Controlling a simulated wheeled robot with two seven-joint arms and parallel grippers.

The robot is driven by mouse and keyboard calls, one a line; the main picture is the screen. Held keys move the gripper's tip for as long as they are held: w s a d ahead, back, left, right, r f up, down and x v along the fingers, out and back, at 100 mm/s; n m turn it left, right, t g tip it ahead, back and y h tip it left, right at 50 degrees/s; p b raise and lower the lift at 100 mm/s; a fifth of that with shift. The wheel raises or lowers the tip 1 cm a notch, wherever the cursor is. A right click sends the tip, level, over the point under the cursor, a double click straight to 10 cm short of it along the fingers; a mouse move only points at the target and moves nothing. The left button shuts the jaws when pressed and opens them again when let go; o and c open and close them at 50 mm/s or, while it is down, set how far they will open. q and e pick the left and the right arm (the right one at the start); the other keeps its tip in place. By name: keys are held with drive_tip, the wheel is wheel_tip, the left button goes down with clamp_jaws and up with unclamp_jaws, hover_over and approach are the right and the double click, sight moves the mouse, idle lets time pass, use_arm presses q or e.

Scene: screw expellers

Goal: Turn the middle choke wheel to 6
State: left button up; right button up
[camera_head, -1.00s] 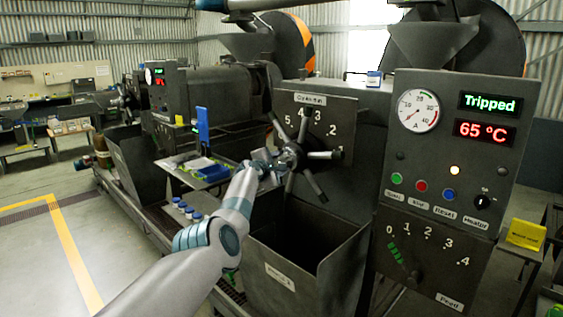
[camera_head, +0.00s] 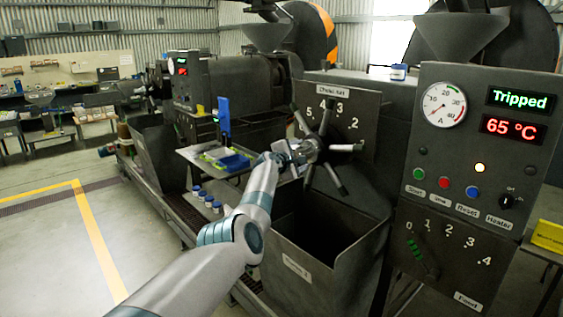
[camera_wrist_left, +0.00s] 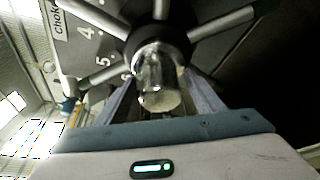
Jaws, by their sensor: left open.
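The middle choke wheel (camera_head: 324,172) is a dark hub with several rod spokes, in front of a numbered plate (camera_head: 352,104) that shows 5, 3 and 2. One spoke with a pale end points right, below the 2. My left gripper (camera_head: 300,152) is at the left side of the hub, open. Digits 4 and 5 show there; another is partly covered. My right gripper is out of view.
A control panel (camera_head: 480,150) at right reads "Tripped" and 65 °C, with buttons and a feed dial (camera_head: 450,250). An open bin (camera_head: 325,265) stands below the wheel. A small tray (camera_head: 195,157) with a blue item is left of it. Floor at left is clear.

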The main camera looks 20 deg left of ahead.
use_arm(q)
drive_tip(key=shift+s+a+r+p, duration=0.1)
drive_tip(key=shift+s+r+p, duration=0.05)
drive_tip(key=shift+s+p, duration=0.4)
drive_tip(key=shift+s+r+p, duration=0.15)
drive_tip(key=shift+s+p, duration=0.15)
drive_tip(key=shift+s, duration=0.3)
drive_tip(key=s+a+r+b, duration=0.1)
drive_tip(key=s+b, duration=0.3)
drive_tip(key=s, duration=1)
drive_tip(key=shift+s+r, duration=0.15)
drive_tip(key=shift+r, duration=0.55)
